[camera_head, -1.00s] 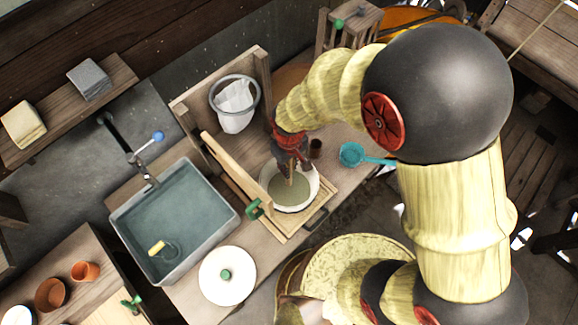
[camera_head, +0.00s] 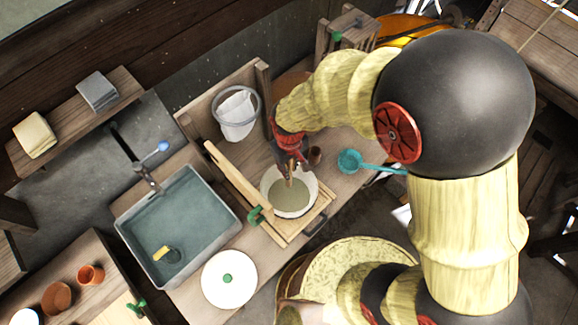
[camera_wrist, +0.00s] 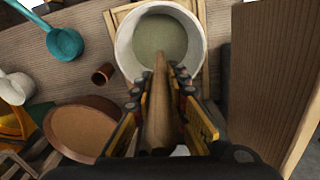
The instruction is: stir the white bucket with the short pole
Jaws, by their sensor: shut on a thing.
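The white bucket (camera_head: 306,206) stands in a wooden tray (camera_head: 325,207) on the counter, part filled with a greyish-green liquid. The bucket also shows at the top of the wrist view (camera_wrist: 124,42). My gripper (camera_head: 291,163) is right above the bucket. In the wrist view my gripper (camera_wrist: 160,95) is shut on the short wooden pole (camera_wrist: 160,110). The pole points down into the bucket, and its far end is over or in the liquid; how deep it goes I cannot tell. In the head view only a short piece of the pole shows below my fingers.
A wooden frame (camera_head: 232,178) rises just left of the bucket, with a lined grey pail (camera_head: 258,100) behind. A teal ladle (camera_head: 349,160) and a small brown cup (camera_head: 315,155) lie to the right. A sink (camera_head: 210,180) and white lid (camera_head: 250,270) are on the left.

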